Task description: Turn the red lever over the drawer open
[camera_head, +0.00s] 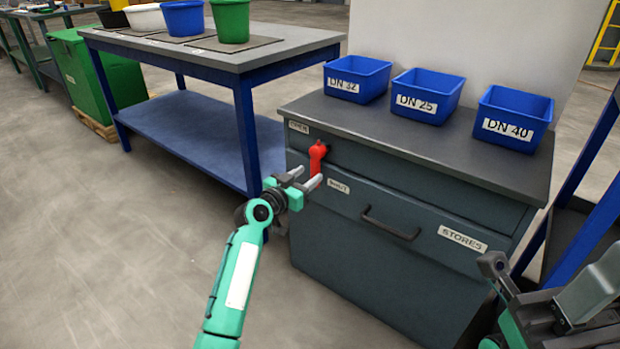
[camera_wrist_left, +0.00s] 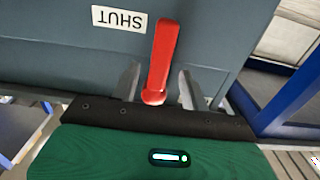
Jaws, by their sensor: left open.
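The red lever (camera_head: 317,157) is on the front of the dark grey cabinet, above the drawer (camera_head: 385,225) with its dark handle (camera_head: 390,224). It points roughly downward, between an upper label (camera_head: 298,127) and the SHUT label (camera_head: 338,186). My left gripper (camera_head: 305,178) is open at the lever's lower part. In the left wrist view, the lever (camera_wrist_left: 162,60) stands between the two spread fingers (camera_wrist_left: 160,88), with a gap visible on each side. The SHUT label (camera_wrist_left: 119,18) appears upside down there. My right gripper (camera_head: 540,295) is partly in view at lower right, its jaws unclear.
Blue bins marked DN 32 (camera_head: 357,78), DN 25 (camera_head: 428,95) and DN 40 (camera_head: 512,117) stand on the cabinet top (camera_head: 400,138). A blue-framed table (camera_head: 265,50) with buckets stands at the left. The floor (camera_head: 130,240) at left is clear.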

